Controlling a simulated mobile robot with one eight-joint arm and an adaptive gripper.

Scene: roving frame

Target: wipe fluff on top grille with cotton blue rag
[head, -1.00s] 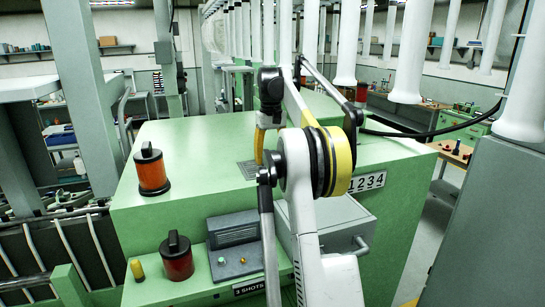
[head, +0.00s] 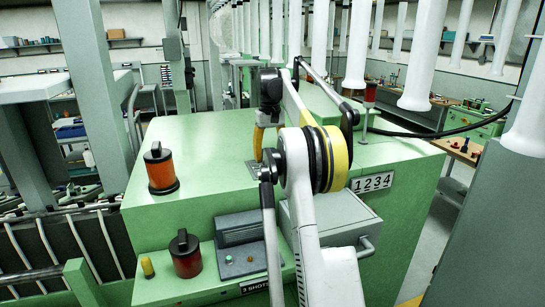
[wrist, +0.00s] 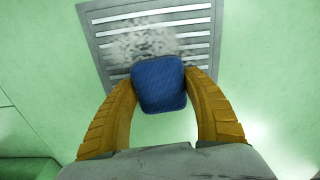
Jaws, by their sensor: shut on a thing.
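The top grille (wrist: 203,19) is a grey slotted plate set in the pale green top of the machine. Grey-white fluff (wrist: 136,42) is spread over its left and middle slats in the wrist view. My gripper (wrist: 160,85) has its two yellow fingers shut on the blue rag (wrist: 159,84), a folded pad. The rag overlaps the near edge of the grille in the wrist view; I cannot tell whether it touches. In the head view my arm hides most of the grille (head: 254,168), and the rag is not visible there.
An orange-red lamp (head: 161,170) stands on the machine top (head: 205,145) to the left. A dark red lamp (head: 185,254) and a control box (head: 239,243) sit on the lower front ledge. White pipes (head: 430,55) hang at the right. A black cable (head: 415,134) runs behind the arm.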

